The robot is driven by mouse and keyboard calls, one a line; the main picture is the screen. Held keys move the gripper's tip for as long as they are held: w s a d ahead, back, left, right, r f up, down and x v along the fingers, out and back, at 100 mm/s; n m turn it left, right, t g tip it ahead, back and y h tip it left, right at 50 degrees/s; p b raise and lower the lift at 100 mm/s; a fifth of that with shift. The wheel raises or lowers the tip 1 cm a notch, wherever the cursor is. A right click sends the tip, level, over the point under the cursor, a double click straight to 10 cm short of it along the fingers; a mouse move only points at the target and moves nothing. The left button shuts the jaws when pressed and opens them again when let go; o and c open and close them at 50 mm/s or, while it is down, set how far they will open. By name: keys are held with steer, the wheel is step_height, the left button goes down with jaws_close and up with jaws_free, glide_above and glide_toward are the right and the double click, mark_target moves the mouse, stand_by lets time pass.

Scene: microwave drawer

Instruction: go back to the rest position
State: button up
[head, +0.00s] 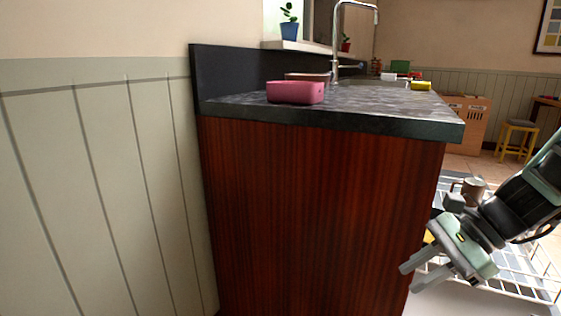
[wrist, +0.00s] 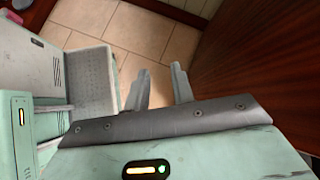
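My gripper (head: 408,278) is at the lower right of the head view, beside the right edge of the counter's wooden end panel. Its fingers point left and down. In the wrist view the two fingers (wrist: 160,70) stand apart with nothing between them, above the tiled floor. The dark red wooden panel (wrist: 262,50) is close to the right of the fingers there.
The wooden counter end (head: 320,210) fills the middle; a pink container (head: 295,92) stands on its top. A white wire rack (head: 525,262) with a mug (head: 474,187) lies behind my arm. Tiled floor (wrist: 130,30) is clear ahead of the fingers.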

steer(key=s+a+f+n+g+h+b, duration=0.15)
steer(key=s+a+n+h, duration=0.25)
steer(key=s+a+n, duration=0.6)
steer(key=s+a+f+n+h+b, duration=0.3)
steer(key=s+a+n+h, duration=0.15)
steer(key=n, duration=1.05)
step_height(320, 180, up, 38)
steer(key=d+p, duration=0.1)
steer(key=p, duration=3.7)
steer(key=shift+s+r, duration=0.2)
steer(key=shift+y, duration=0.25)
